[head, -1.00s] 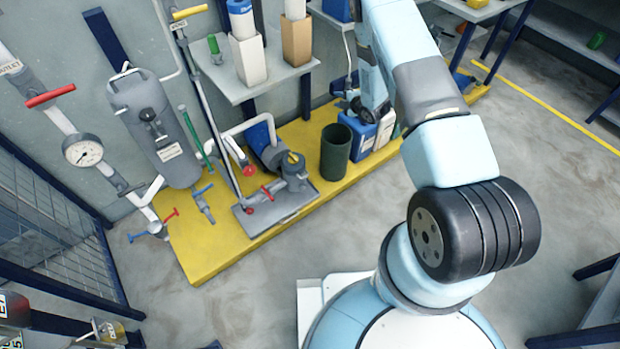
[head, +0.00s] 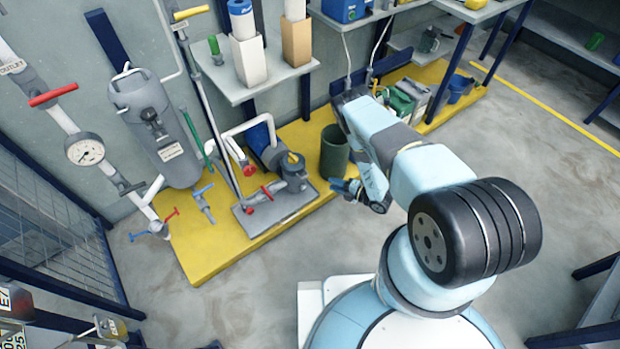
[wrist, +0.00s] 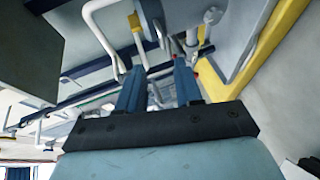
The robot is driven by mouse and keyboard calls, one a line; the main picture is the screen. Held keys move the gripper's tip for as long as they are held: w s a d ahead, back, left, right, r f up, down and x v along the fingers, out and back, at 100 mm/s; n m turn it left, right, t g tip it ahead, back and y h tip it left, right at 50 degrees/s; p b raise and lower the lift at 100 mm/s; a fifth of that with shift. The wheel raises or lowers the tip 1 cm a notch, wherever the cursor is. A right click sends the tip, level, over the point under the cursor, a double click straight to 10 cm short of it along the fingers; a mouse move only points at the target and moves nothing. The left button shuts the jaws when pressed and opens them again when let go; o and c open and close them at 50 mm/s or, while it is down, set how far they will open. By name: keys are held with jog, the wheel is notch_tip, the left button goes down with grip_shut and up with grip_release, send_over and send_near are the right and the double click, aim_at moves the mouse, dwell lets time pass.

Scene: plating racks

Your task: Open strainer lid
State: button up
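The strainer (head: 292,178) is a grey pot on the pump on the yellow platform, and its lid (head: 292,160) has a yellow top. The lid looks closed, but it is too small to tell for sure. My gripper (head: 343,187) is to the right of the strainer, apart from it. In the wrist view its two blue fingers (wrist: 158,78) stand apart with nothing clearly held between them. Grey and yellow pump parts show past the fingertips there, and I cannot tell which one is the lid.
A dark green bin (head: 334,152) stands on the yellow platform (head: 215,258), just behind my gripper. A red-handled valve (head: 267,193) sits left of the strainer. The floor in front of the platform is clear.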

send_near(296, 166)
notch_tip(296, 166, down, 5)
jog(key=a, duration=0.3)
jog(key=shift+w+r, duration=0.2)
jog(key=shift+w, duration=0.2)
jog(key=shift+c, duration=0.5)
grip_shut()
jog(key=shift+s+f, duration=0.1)
dwell(0.6)
jog(key=shift+d+r, duration=0.1)
jog(key=shift+r, duration=0.1)
